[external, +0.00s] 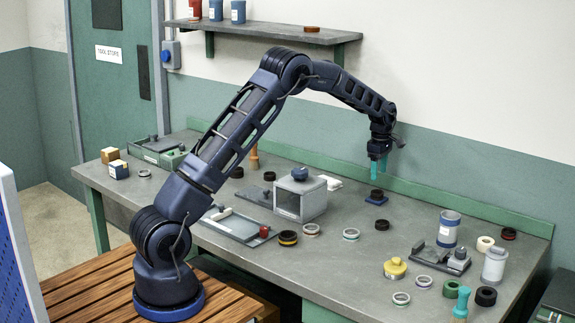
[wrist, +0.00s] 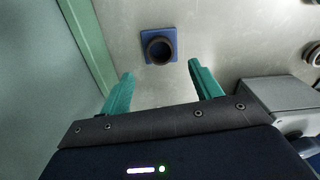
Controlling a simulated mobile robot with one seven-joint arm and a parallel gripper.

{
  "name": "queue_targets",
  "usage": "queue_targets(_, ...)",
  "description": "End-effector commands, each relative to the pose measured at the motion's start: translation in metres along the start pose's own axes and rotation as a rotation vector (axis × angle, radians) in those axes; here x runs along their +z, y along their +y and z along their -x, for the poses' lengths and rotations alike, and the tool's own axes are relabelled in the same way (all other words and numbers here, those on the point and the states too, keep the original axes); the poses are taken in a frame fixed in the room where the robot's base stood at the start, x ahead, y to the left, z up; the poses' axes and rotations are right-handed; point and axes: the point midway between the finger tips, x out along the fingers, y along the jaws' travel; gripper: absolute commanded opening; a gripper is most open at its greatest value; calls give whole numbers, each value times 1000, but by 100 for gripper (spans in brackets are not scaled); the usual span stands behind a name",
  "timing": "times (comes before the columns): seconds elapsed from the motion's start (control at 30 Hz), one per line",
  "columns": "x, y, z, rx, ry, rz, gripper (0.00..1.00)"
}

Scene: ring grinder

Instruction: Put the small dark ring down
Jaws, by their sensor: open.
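A small dark ring (wrist: 159,49) lies flat on a small blue square pad (wrist: 145,37) on the bench; its dark centre shows in the wrist view. The same ring (external: 377,193) and the blue pad (external: 376,200) show in the external view, right of the grey box. My gripper (external: 377,173) has teal fingers that point down above the pad. In the wrist view my gripper (wrist: 160,83) is open, with nothing between its fingers. The ring is beyond the fingertips, apart from them.
A grey box with a knob (external: 301,196) stands left of the pad. Another dark ring (external: 382,225) lies just in front. Several rings, jars and a yellow piece (external: 395,268) sit on the right of the bench (external: 345,275). A green ledge (external: 440,205) runs along the wall.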

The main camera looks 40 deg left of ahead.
Motion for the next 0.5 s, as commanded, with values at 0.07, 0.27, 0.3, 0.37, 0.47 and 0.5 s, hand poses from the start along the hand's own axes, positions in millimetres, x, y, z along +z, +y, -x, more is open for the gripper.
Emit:
queue_targets(0.07,0,0,14,3,-1,0,64)
queue_targets(0.27,0,0,36,1,0,0,64)
queue_targets(0.3,0,0,39,1,0,0,64)
queue_targets(0.37,-1,0,43,2,0,-2,64)
queue_targets(0.47,-5,-6,54,6,-4,-21,64)
queue_targets(0.5,-9,-10,62,11,-8,-36,64)
